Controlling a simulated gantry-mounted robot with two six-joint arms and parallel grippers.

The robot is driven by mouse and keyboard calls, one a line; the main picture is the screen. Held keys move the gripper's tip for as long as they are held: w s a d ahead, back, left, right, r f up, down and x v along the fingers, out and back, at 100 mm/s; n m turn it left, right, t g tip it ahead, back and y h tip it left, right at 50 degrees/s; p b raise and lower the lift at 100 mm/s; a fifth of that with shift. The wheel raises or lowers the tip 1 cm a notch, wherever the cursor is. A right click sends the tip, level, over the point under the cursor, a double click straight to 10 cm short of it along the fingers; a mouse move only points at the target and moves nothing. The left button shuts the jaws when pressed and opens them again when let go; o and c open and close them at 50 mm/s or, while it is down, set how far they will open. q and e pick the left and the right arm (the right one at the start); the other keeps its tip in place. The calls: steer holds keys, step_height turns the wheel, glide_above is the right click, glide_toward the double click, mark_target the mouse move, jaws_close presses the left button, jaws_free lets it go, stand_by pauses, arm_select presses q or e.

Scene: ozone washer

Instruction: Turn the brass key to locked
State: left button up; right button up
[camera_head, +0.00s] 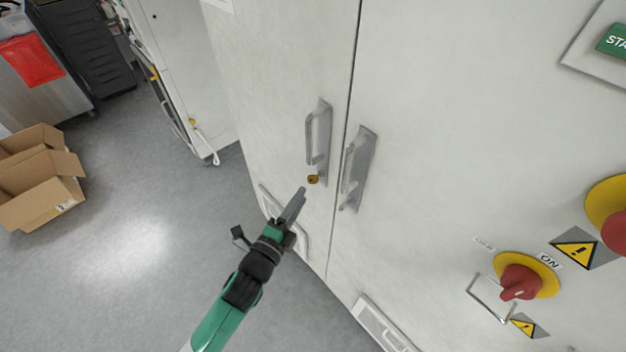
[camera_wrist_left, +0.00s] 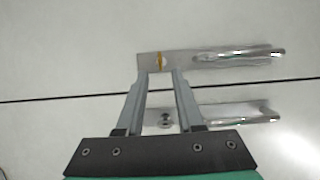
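The brass key (camera_head: 313,179) sits at the foot of the left handle plate (camera_head: 323,165) on the white cabinet's left door. In the left wrist view, the key (camera_wrist_left: 160,61) appears as a thin upright yellow shape on the plate. My left gripper (camera_head: 301,192) is close to the key, just below and left of it in the head view. In the wrist view, its two fingers (camera_wrist_left: 161,73) are apart, with the key just beyond and between the tips. The gap between fingers and key is hard to judge. My right gripper is not in view.
The left handle (camera_head: 310,137) and right handle (camera_head: 350,165) flank the door seam. Right of them are a red rotary switch (camera_head: 518,282) on a yellow disc and a wire guard (camera_head: 484,299).

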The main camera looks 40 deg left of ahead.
mark_target(313, 179)
arm_select(q)
steer(key=b+x, duration=0.1)
steer(key=x, duration=0.6)
steer(key=shift+w+a, duration=0.15)
steer(key=shift+w, duration=0.2)
jaws_close()
